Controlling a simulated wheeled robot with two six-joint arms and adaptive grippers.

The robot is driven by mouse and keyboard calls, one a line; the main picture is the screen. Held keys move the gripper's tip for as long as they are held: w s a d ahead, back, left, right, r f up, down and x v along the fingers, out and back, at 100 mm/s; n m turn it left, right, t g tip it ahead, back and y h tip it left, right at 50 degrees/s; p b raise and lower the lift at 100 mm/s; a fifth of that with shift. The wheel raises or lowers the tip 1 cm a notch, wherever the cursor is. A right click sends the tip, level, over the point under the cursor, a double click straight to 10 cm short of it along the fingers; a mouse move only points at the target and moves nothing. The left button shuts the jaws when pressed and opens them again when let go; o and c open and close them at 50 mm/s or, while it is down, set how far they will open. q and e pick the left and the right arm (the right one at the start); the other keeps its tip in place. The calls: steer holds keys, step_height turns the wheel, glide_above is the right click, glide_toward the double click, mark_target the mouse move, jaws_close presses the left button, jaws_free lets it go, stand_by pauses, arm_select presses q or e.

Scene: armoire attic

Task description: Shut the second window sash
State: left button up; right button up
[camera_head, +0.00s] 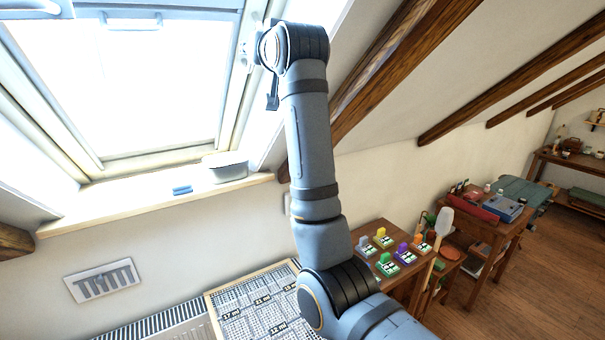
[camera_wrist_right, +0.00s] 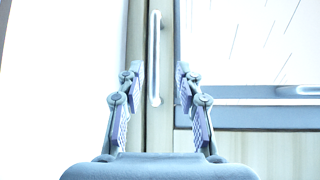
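The roof window sash (camera_head: 155,80) is at the upper left of the head view, its glass very bright. A pale handle bar (camera_head: 131,20) is at its top. I cannot tell how far the sash stands open. My right arm reaches up to the right side of the window frame. In the right wrist view my right gripper (camera_wrist_right: 160,75) is open, its two fingers apart. A slim vertical handle (camera_wrist_right: 154,58) shows between the fingertips, apart from both; its depth is unclear. A pane with a short horizontal handle (camera_wrist_right: 298,90) is to the right.
The window sill (camera_head: 125,210) holds a grey tub (camera_head: 226,167) and a small blue item (camera_head: 182,190). Wooden beams slope at right, above tables with tools and coloured blocks.

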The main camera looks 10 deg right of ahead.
steer(key=w, duration=0.4)
steer(key=w+f, duration=0.1)
steer(key=shift+w+a, duration=0.2)
steer(key=shift+w, duration=0.2)
step_height(320, 180, down, 10)
steer(key=s+r+t+b, duration=0.15)
steer(key=t+b, duration=0.25)
steer(key=b, duration=1)
steer(key=d+b+v, duration=0.1)
steer(key=b+v, duration=0.4)
steer(key=v, duration=0.5)
arm_select(q)
step_height(320, 180, down, 19)
steer(key=shift+w, duration=0.3)
arm_select(e)
steer(key=w+d+f+g, duration=0.1)
steer(key=d+f, duration=0.1)
steer(key=f, duration=0.6)
steer(key=w+d+f+m+g+h, duration=0.1)
steer(key=w+d+f+g, duration=0.1)
steer(key=f, duration=0.6)
steer(key=w+d+f+g+h, duration=0.1)
steer(key=d+f, duration=0.1)
steer(key=f, duration=0.6)
steer(key=shift+w+d+m+g, duration=0.3)
steer(key=shift+d+m, duration=0.1)
arm_select(q)
steer(key=shift+d, duration=0.1)
